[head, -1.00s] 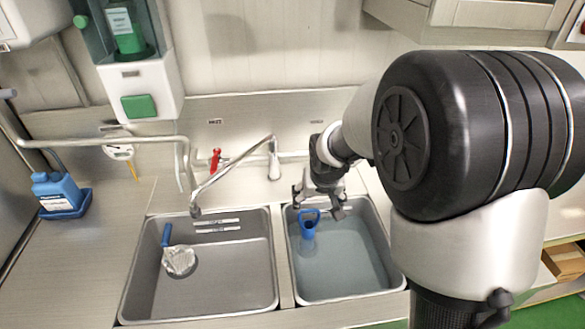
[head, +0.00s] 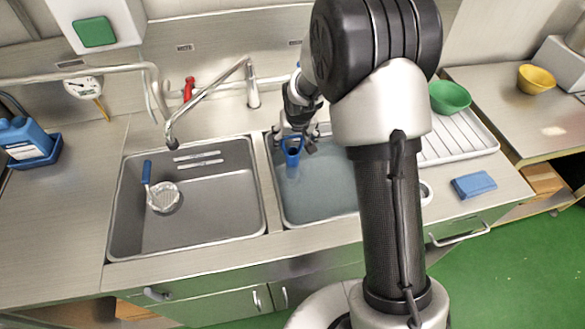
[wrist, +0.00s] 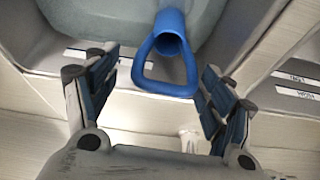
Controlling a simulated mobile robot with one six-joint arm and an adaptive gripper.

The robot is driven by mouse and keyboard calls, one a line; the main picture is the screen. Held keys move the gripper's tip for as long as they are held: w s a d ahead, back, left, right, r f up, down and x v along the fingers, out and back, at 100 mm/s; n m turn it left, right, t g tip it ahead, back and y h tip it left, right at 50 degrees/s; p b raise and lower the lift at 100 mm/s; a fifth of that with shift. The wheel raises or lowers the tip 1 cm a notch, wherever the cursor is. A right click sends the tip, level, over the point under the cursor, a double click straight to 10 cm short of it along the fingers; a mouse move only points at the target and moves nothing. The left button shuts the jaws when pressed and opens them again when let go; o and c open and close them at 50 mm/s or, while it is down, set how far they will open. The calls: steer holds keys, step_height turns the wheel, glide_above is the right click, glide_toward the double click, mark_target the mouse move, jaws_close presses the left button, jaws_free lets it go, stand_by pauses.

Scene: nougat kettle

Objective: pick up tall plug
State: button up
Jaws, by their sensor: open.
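The tall plug is a blue tube with a loop handle (head: 292,148), standing in the water of the right sink basin. My gripper (head: 298,136) is open at the plug's top, at the back of that basin. In the wrist view the blue loop handle (wrist: 166,88) lies between the two spread fingers of my gripper (wrist: 160,66), with a visible gap on each side. The plug's lower end is under water and blurred.
The left basin (head: 235,215) holds a blue-handled strainer (head: 163,197). A metal faucet (head: 210,98) arches behind the basins. At right are a green bowl (head: 449,98), a ribbed drainboard (head: 470,138) and a blue sponge (head: 474,185). A yellow bowl (head: 536,79) stands farther right.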

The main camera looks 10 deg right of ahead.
mark_target(292, 148)
steer(key=b+x, duration=0.1)
steer(key=x, duration=0.4)
steer(key=shift+a+b, duration=0.25)
steer(key=shift+b, duration=0.15)
steer(key=shift+r, duration=0.15)
steer(key=shift+c, duration=0.2)
steer(key=c, duration=1.5)
